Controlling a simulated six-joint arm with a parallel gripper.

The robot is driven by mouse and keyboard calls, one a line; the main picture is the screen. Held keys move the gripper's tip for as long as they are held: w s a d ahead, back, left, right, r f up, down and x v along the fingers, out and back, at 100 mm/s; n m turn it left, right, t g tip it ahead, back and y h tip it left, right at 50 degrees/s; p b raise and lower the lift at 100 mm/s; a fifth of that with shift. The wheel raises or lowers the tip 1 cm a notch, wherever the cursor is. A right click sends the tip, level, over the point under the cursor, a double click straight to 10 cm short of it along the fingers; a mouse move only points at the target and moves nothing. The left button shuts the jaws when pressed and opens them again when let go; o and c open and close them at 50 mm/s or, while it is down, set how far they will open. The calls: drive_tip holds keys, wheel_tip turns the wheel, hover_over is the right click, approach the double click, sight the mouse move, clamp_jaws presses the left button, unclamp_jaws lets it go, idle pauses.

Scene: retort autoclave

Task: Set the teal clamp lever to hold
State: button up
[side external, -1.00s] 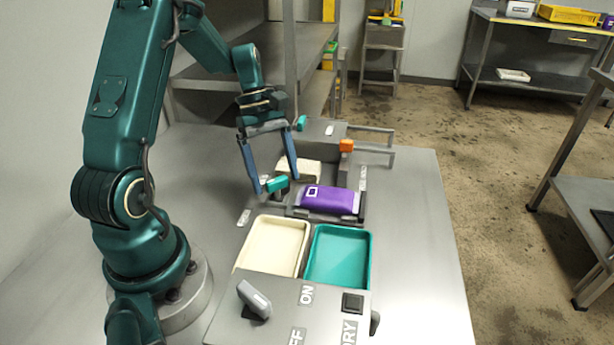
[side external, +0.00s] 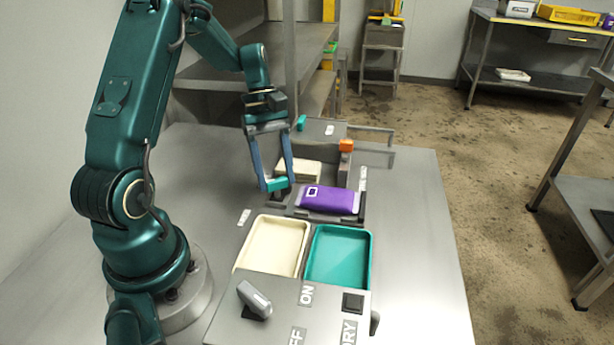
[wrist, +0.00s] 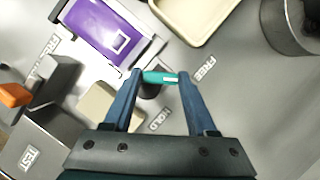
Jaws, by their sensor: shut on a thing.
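The teal clamp lever (side external: 277,184) stands on a dark pivot beside the purple pouch, near the table's middle. In the wrist view the teal lever (wrist: 160,77) lies crosswise between my fingertips, with a FREE label (wrist: 205,68) to its right and a HOLD label (wrist: 160,120) below. My gripper (side external: 277,187) is shut on the lever's ends, one finger on each side; it also shows in the wrist view (wrist: 160,76). My fingers partly hide the lever in the side view.
A purple pouch (side external: 328,199) lies in a grey holder next to the lever. A cream tray (side external: 272,245) and a teal tray (side external: 340,257) sit in front. A cream block (side external: 298,170) and an orange-knobbed lever (side external: 346,146) are behind. A control panel (side external: 290,315) stands nearest.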

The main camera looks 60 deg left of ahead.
sight(289, 186)
drive_tip(key=m+g, duration=0.1)
drive_tip(key=m, duration=0.3)
drive_tip(key=shift+w+d+m+g, duration=0.1)
drive_tip(key=shift+m+g, duration=0.2)
drive_tip(key=shift+g, duration=0.1)
drive_tip(key=m+g+y, duration=0.1)
drive_tip(key=m, duration=0.2)
drive_tip(key=shift+m, duration=0.4)
drive_tip(key=m, duration=0.1)
drive_tip(key=m+y, duration=0.1)
drive_tip(key=m, duration=0.1)
drive_tip(key=shift+w+d+g+y, duration=0.1)
drive_tip(key=shift+d+g+y, duration=0.05)
drive_tip(key=shift+g+y, duration=0.2)
drive_tip(key=shift+d+m+g+y, duration=0.15)
drive_tip(key=shift+m+y, duration=0.25)
drive_tip(key=shift+m, duration=0.75)
drive_tip(key=shift+a+m+g+y, duration=0.1)
drive_tip(key=shift+m+y, duration=0.25)
drive_tip(key=shift+m, duration=0.8)
drive_tip(key=o, duration=1.4)
drive_tip(key=shift+c, duration=0.2)
drive_tip(key=shift+v, duration=2.6)
drive_tip(key=shift+d, duration=0.1)
